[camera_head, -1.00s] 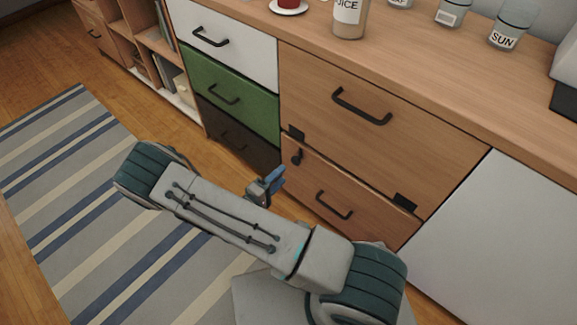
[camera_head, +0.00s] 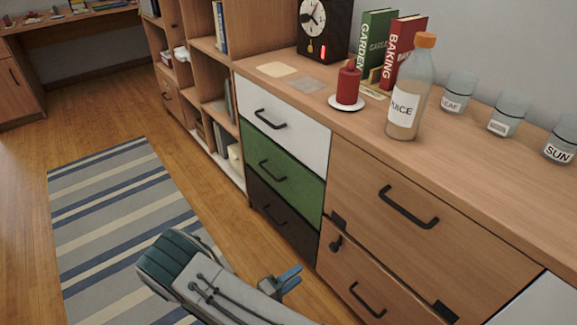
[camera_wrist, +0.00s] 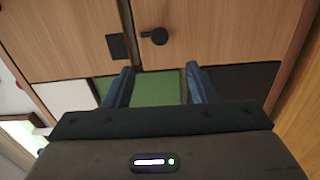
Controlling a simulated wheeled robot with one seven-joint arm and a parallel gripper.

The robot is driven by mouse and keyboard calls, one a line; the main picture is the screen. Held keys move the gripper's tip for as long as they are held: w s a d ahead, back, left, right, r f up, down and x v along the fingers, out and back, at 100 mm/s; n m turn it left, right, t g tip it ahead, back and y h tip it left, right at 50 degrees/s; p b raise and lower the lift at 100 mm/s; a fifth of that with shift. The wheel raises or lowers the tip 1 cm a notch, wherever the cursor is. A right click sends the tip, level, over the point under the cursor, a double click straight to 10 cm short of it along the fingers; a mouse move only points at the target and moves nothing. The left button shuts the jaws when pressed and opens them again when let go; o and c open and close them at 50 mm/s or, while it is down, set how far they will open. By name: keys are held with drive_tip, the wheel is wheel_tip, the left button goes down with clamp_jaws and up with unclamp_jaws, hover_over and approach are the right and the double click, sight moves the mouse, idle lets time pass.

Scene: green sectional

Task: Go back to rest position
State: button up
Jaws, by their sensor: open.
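My gripper (camera_wrist: 158,88) is open and empty in the wrist view, its two blue fingers apart in front of the cabinet. In the head view my gripper (camera_head: 287,280) shows small beyond my arm, low in front of the cabinet's lower part. The cabinet has a white drawer (camera_head: 290,128), a green drawer (camera_head: 285,168) and a dark drawer (camera_head: 280,215), all shut. Nothing is held. Much of the gripper's body is hidden behind my arm in the head view.
On the countertop stand a juice bottle (camera_head: 405,105), a red candle (camera_head: 348,88), a clock (camera_head: 322,25), books (camera_head: 378,45) and glass jars (camera_head: 508,115). A shelf unit (camera_head: 207,85) stands left of the drawers. A striped rug (camera_head: 100,215) lies on open floor.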

drive_tip(key=s+d+r+m+g+y+p, duration=0.2)
drive_tip(key=r+p, duration=0.8)
drive_tip(key=r, duration=1.1)
drive_tip(key=s+d+r+m+g+y+p, duration=0.2)
drive_tip(key=s+d+r+y+p, duration=0.3)
drive_tip(key=r, duration=1.5)
drive_tip(key=s+d+r+m+g+y+p, duration=0.3)
drive_tip(key=r+y+p, duration=0.4)
drive_tip(key=r+p, duration=0.7)
wheel_tip(320, 180, up, 8)
drive_tip(key=shift+s+d+f+g+y+p, duration=0.2)
drive_tip(key=shift+s+d+g+y+p, duration=0.15)
drive_tip(key=shift+s+d, duration=0.55)
drive_tip(key=shift+d, duration=0.1)
